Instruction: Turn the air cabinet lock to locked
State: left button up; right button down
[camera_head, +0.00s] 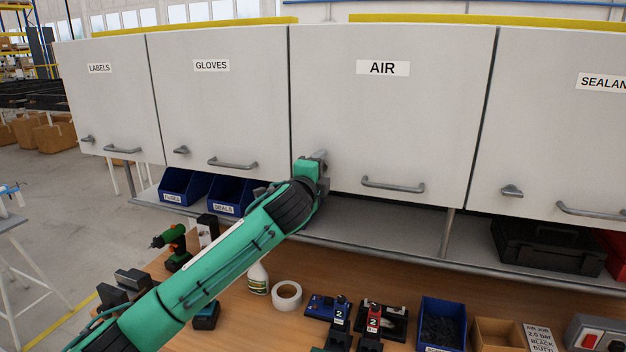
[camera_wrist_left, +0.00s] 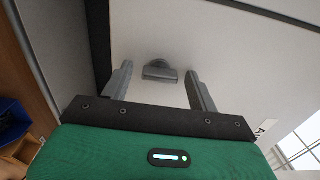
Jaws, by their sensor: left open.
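The air cabinet (camera_head: 390,120) is a light grey door with an "AIR" label and a bar handle (camera_head: 392,185) low on it. Its lock, a small grey knob (camera_wrist_left: 160,72) with a round base, shows in the left wrist view; in the head view my gripper mostly hides it. My left gripper (camera_head: 318,160) is at the door's lower left corner. In the wrist view the open fingers (camera_wrist_left: 160,80) stand on either side of the knob, with gaps visible on both sides. I cannot tell the lock's setting. My right gripper is not in view.
Cabinets labelled gloves (camera_head: 215,105) and labels (camera_head: 105,100) are on the left, and one marked "SEALAN" (camera_head: 560,120) is on the right. Blue bins (camera_head: 228,194) stand on the shelf below. The bench holds a tape roll (camera_head: 287,289), a spray bottle (camera_head: 258,279) and several tools.

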pick_arm(q)
jog(key=b+v, duration=0.6)
jog(key=v, duration=0.7)
jog(key=shift+s+b, duration=0.25)
jog(key=shift+b, duration=0.05)
jog(key=shift+a, duration=0.1)
